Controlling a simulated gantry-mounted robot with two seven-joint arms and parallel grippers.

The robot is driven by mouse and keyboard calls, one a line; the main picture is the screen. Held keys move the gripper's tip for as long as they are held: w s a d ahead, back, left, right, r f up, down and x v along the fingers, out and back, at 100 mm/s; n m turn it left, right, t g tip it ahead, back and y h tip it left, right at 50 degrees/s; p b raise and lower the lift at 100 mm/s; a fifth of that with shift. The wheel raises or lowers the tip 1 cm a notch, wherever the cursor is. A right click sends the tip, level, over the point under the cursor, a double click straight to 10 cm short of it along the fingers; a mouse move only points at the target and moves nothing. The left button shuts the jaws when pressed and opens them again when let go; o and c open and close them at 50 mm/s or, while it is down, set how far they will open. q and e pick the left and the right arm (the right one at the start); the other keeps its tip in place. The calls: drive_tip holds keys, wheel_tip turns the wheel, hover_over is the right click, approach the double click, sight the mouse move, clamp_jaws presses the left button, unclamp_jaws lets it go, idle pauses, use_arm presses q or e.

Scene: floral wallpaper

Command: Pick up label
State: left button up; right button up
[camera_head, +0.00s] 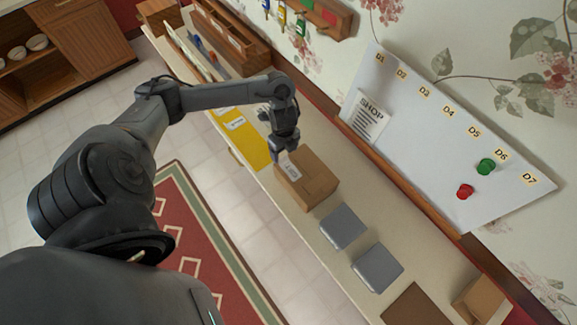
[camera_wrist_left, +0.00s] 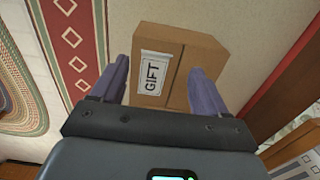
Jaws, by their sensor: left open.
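A white label (camera_wrist_left: 153,75) reading "GIFT" lies on the top of a brown cardboard box (camera_wrist_left: 200,50), near the box's left edge in the left wrist view. In the head view the label (camera_head: 289,168) shows on the box (camera_head: 313,182), which sits on the long bench. My left gripper (camera_head: 282,152) is directly above the label end of the box. In the left wrist view my left gripper (camera_wrist_left: 160,88) is open, with its two fingers on either side of the label and nothing between them. I cannot tell whether the fingertips touch the box. My right gripper is not in view.
Two grey square blocks (camera_head: 343,227) (camera_head: 378,267) and a brown panel (camera_head: 413,308) lie along the bench (camera_head: 318,212). A yellow sheet (camera_head: 246,140) with white labels lies behind the gripper. A whiteboard (camera_head: 440,140) with D1 to D7 tags leans on the wall.

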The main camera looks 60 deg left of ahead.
sight(283, 158)
use_arm(q)
drive_tip(key=shift+s+a+f, duration=0.1)
drive_tip(key=shift+s+f, duration=0.05)
drive_tip(key=shift+f, duration=0.9)
drive_tip(key=shift+s+f, duration=0.1)
drive_tip(key=shift+f, duration=0.95)
drive_tip(key=c, duration=1.1)
